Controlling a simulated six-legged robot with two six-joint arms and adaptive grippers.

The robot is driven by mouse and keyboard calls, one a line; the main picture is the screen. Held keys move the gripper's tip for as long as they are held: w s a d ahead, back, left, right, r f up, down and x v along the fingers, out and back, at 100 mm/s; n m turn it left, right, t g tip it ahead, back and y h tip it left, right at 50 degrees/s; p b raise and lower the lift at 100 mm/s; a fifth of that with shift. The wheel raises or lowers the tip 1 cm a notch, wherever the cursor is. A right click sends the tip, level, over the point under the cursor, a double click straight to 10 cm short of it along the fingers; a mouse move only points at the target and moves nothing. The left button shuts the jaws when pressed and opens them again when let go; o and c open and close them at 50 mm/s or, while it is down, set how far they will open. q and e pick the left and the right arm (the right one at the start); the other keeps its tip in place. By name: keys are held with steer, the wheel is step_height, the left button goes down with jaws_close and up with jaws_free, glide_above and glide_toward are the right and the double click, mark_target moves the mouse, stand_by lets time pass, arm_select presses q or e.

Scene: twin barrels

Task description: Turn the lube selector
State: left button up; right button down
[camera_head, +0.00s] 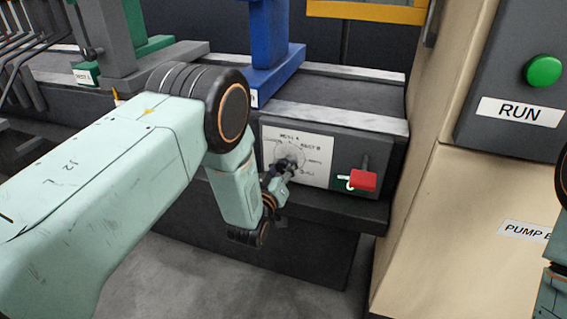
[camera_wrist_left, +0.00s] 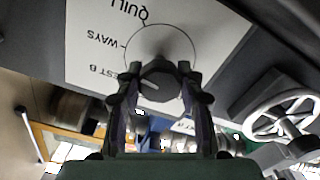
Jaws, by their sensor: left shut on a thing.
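The lube selector is a dark round knob (camera_head: 290,163) on a white label plate (camera_head: 312,148) on the front of the dark machine bed. In the left wrist view the knob (camera_wrist_left: 161,88) sits inside a printed ring, with the upside-down labels QUILL, WAYS and one ending in EST B. A pale pointer mark on the knob points toward the left, roughly at the WAYS and EST B side. My left gripper (camera_head: 286,167) is at the knob, and in the wrist view its fingers (camera_wrist_left: 159,80) are shut on it from both sides. My right gripper is not in view.
A red lever handle (camera_head: 363,180) sticks out just right of the label plate. A beige cabinet (camera_head: 440,190) with a green RUN button (camera_head: 543,71) stands at right. A blue upright (camera_head: 268,50) and green-grey parts stand on the bed. A white handwheel (camera_wrist_left: 282,115) shows in the wrist view.

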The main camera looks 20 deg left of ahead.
arm_select(q)
steer(key=n+p, duration=0.1)
steer(key=n, duration=0.2)
steer(key=shift+n, duration=0.4)
steer(key=n+p, duration=0.1)
steer(key=n, duration=0.2)
steer(key=shift+n, duration=0.3)
steer(key=n, duration=0.3)
steer(key=shift+f+n+p, duration=0.1)
steer(key=shift+n+p, duration=0.3)
steer(key=n, duration=0.3)
steer(key=shift+n+p, duration=0.3)
steer(key=shift+p, duration=0.05)
steer(key=n, duration=0.3)
steer(key=shift+n+p, duration=0.3)
steer(key=shift+p, duration=0.05)
steer(key=n, duration=0.3)
steer(key=shift+s+f+n, duration=0.1)
steer(key=shift+n, duration=0.2)
steer(key=n+p, duration=0.1)
steer(key=n, duration=0.5)
steer(key=shift+n, duration=0.4)
